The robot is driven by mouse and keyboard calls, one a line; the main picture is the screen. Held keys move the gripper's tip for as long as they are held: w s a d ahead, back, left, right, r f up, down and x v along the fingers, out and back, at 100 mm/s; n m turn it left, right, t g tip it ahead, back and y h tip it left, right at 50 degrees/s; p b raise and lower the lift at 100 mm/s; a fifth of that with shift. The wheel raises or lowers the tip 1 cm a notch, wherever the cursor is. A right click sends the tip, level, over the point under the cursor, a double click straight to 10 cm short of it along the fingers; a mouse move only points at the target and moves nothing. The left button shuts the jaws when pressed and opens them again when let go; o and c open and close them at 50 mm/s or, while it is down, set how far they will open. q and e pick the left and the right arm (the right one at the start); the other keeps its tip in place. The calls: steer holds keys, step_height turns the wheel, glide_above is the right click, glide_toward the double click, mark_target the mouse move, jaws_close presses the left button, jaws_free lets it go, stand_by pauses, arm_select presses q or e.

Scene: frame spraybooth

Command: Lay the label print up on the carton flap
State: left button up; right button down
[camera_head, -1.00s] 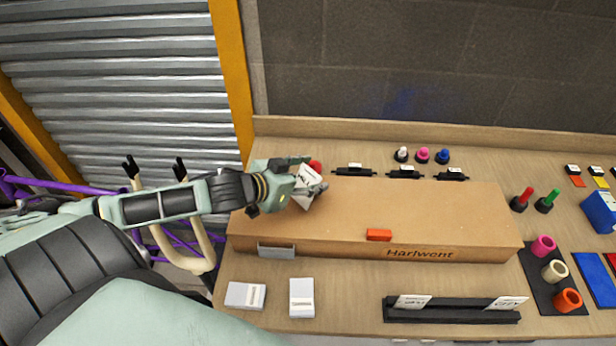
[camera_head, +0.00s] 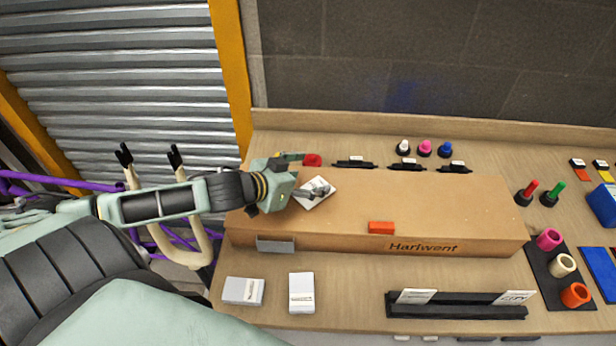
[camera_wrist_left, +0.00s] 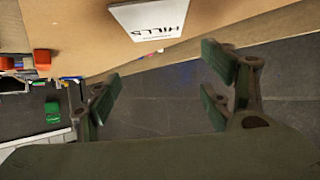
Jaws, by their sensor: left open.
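The label print (camera_head: 321,187) is a white card at the left end of the carton's brown top. It appears to lie flat there. In the left wrist view the print (camera_wrist_left: 150,19) reads "HILLS" upside down and sits ahead of the fingers, with a gap between. The carton (camera_head: 440,205) is long and brown, with "Hariwent" on its front; its top face is nearly bare. My left gripper (camera_head: 312,188) is open at the print; in the head view its fingers overlap the card. In the left wrist view the fingers (camera_wrist_left: 163,88) are apart with nothing between them. My right gripper is out of view.
An orange block (camera_head: 381,228) sits on the carton's front edge. A red object (camera_head: 312,160) lies behind the left end. Black clips (camera_head: 407,165) line the carton's back. White boxes (camera_head: 243,291) and a black card rack (camera_head: 455,306) stand in front.

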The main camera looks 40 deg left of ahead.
arm_select(q)
steer(key=shift+s, duration=0.1)
steer(key=v, duration=1.2)
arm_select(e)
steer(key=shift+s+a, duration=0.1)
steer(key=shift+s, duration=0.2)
